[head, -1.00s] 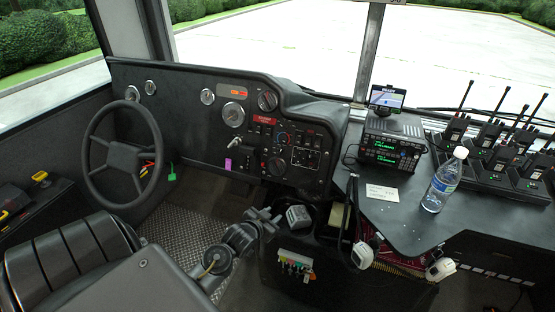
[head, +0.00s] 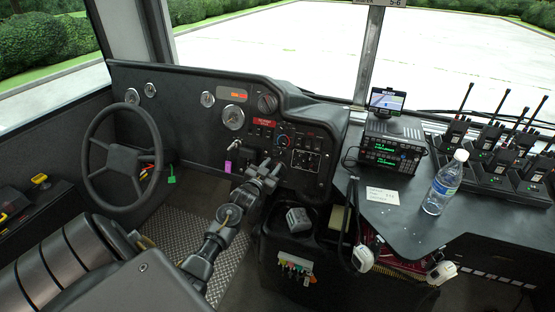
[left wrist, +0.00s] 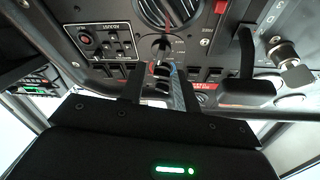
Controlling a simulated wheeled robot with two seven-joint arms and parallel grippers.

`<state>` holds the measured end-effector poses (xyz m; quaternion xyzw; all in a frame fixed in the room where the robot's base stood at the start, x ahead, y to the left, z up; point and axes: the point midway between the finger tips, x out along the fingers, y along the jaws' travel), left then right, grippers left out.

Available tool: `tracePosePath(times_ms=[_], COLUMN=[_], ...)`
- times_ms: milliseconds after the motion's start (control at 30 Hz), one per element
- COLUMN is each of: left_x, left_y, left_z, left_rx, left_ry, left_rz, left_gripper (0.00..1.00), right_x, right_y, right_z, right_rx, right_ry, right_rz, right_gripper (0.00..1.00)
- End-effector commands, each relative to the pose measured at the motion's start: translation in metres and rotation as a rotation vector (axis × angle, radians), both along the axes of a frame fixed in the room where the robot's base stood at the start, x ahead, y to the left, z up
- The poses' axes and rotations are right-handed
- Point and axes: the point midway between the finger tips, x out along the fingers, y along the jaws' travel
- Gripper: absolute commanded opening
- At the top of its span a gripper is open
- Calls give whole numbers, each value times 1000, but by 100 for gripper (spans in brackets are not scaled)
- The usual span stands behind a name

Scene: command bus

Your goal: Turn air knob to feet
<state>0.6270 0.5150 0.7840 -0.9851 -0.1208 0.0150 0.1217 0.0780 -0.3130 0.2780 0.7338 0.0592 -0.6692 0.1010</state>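A small round knob with red and blue marks around it sits on the dark dashboard panel (head: 318,143); I take this for the air knob (head: 284,141). It also shows in the left wrist view, where the knob (left wrist: 160,48) appears between and just beyond the fingertips. Its exact pointer setting and small symbols are too small to read. My left gripper (head: 268,168) is just in front of the panel, below the knob in the head view. In the left wrist view its two fingers (left wrist: 157,75) are apart, with nothing held. My right gripper is not in view.
The steering wheel (head: 125,160) stands left of my arm. A key with a purple tag (head: 228,166) hangs near the gripper. A round vent (left wrist: 168,8) and a row of switches (left wrist: 215,75) lie close by. A water bottle (head: 444,182) stands on the right counter.

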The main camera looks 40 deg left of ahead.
Motion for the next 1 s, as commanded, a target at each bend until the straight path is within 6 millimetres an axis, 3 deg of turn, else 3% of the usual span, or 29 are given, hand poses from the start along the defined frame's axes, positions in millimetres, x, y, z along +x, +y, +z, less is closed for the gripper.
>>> tracePosePath(times_ms=[100,300,700,933,1000], left_x=[21,44,50,50,50], left_y=[6,11,13,13,13], left_z=[1,0,0,0,0], left_rx=[-1,0,0,0,0], left_ry=[-1,-1,0,0,0], left_rz=[1,1,0,0,0], left_gripper=[32,32,32,2,0], right_x=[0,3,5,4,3], right_y=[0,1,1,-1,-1], right_z=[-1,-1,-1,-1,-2], right_rx=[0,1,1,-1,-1], right_ry=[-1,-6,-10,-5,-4], right_rz=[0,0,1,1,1], right_gripper=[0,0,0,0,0])
